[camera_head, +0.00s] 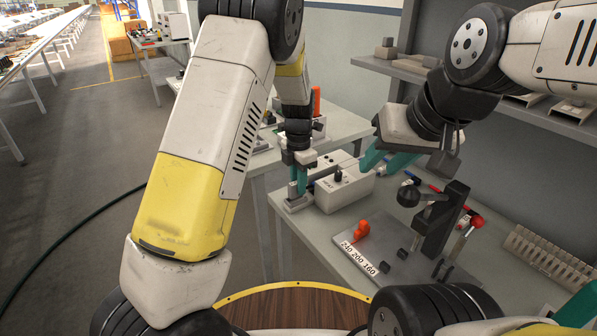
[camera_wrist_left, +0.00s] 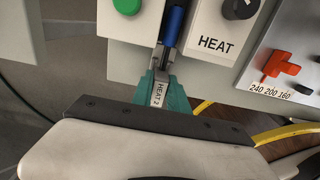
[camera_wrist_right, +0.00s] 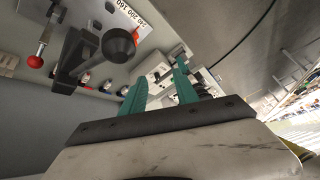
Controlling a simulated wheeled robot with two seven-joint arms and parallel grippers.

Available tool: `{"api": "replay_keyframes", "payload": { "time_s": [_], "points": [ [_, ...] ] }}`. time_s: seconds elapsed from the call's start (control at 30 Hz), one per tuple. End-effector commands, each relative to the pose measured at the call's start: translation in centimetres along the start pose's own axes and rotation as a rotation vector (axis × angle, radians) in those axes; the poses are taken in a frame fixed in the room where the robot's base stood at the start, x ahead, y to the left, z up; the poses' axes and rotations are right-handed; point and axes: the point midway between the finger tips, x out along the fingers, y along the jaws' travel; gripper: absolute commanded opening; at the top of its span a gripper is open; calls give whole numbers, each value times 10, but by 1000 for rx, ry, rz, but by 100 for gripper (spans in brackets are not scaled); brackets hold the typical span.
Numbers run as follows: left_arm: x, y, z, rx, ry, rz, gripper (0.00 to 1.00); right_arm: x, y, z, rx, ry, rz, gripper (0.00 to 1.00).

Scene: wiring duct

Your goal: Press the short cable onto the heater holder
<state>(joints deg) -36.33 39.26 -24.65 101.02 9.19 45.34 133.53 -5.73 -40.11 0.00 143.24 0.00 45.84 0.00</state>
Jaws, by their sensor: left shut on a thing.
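My left gripper (camera_head: 297,188) is down at the white heater box (camera_head: 345,190). In the left wrist view its teal fingers (camera_wrist_left: 160,90) are shut on a narrow piece with a white tag (camera_wrist_left: 158,94) reading "HEAT" and a partly hidden character. A blue cylindrical piece (camera_wrist_left: 174,22) with a dark lower end lies in line just beyond the fingertips, beside the "HEAT" panel (camera_wrist_left: 215,40). I cannot tell whether the held piece is the short cable or the holder. My right gripper (camera_head: 386,160) is open and empty above the bench; its fingers (camera_wrist_right: 160,90) stand apart in the right wrist view.
A grey plate with an orange knob (camera_head: 361,230) and "240 200 160" marks lies right of the box. A slotted pale duct (camera_head: 550,252) lies at the right.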

Motion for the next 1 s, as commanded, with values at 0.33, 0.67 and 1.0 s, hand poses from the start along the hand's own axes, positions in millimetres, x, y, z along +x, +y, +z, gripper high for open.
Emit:
{"api": "replay_keyframes", "payload": {
  "time_s": [0.33, 0.67, 1.0],
  "points": [
    [9, 0, 0, 0, 1, -1, 0, 0, 0, 0, 0, 0, 0, 36],
    [17, 0, 0, 0, 0, -1, 0, 0, 0, 0, 0, 0, 0, 36],
    [22, 0, 0, 0, 0, -1, 45, 0, 0, 0, 0, 0, 0, 36]
  ]
}}
